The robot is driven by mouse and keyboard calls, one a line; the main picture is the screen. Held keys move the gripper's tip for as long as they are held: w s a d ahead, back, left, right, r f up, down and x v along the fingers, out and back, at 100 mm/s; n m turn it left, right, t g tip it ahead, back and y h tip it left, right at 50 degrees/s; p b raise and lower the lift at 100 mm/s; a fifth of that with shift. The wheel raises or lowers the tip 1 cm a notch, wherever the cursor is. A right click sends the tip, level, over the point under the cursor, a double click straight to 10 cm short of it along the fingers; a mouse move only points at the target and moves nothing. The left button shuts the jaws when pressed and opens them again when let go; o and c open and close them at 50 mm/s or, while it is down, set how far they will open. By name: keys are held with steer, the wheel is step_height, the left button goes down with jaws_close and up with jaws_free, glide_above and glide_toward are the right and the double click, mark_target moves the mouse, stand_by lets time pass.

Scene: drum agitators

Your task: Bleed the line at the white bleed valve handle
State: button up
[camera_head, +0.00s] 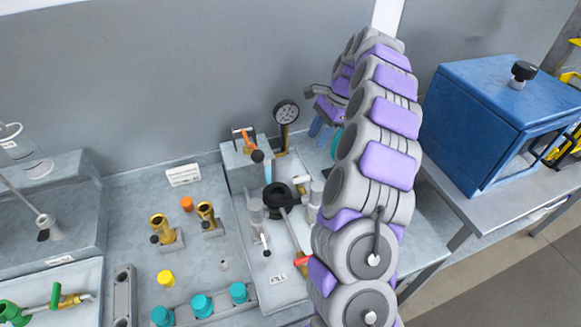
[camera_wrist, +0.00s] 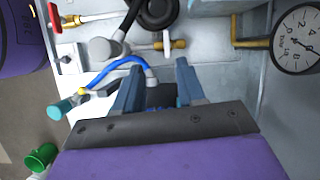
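My gripper (camera_wrist: 158,78) is open in the wrist view, its two blue-grey fingers apart. In the head view its blue fingers (camera_head: 320,130) show beside my arm, right of the pressure gauge. A small white handle (camera_wrist: 167,40) on a brass fitting lies beyond the fingertips in the wrist view, apart from them. It looks like the bleed valve handle, but I cannot be sure. A blue hose (camera_wrist: 120,62) curves just left of the fingers. I see nothing held between the fingers. My arm hides part of the bench in the head view.
A black handwheel (camera_head: 278,195) and a pressure gauge (camera_head: 286,112) stand near the gripper; the gauge (camera_wrist: 297,40) is at the right in the wrist view. A red-handled valve (camera_wrist: 53,17) is at upper left. A blue cabinet (camera_head: 490,120) stands right of my arm.

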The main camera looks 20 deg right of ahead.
steer(key=w+d+f+m, duration=0.1)
steer(key=d+f, duration=0.1)
steer(key=d, duration=0.1)
steer(key=b, duration=0.2)
glide_toward(302, 177)
steer(key=shift+a+f, duration=0.75)
steer(key=shift+a, duration=0.05)
steer(key=f, duration=0.2)
steer(key=f+b, duration=0.1)
steer(key=f, duration=0.1)
steer(key=f+b, duration=0.1)
steer(key=f, duration=0.1)
steer(key=shift+a, duration=0.3)
steer(key=shift+a+f, duration=0.15)
steer(key=shift+f, duration=0.05)
steer(key=shift+a, duration=0.7)
steer(key=shift+d+f, duration=0.1)
steer(key=shift+d, duration=0.45)
steer(key=c, duration=0.6)
steer(key=shift+c, duration=0.6)
steer(key=shift+a, duration=0.15)
jaws_close()
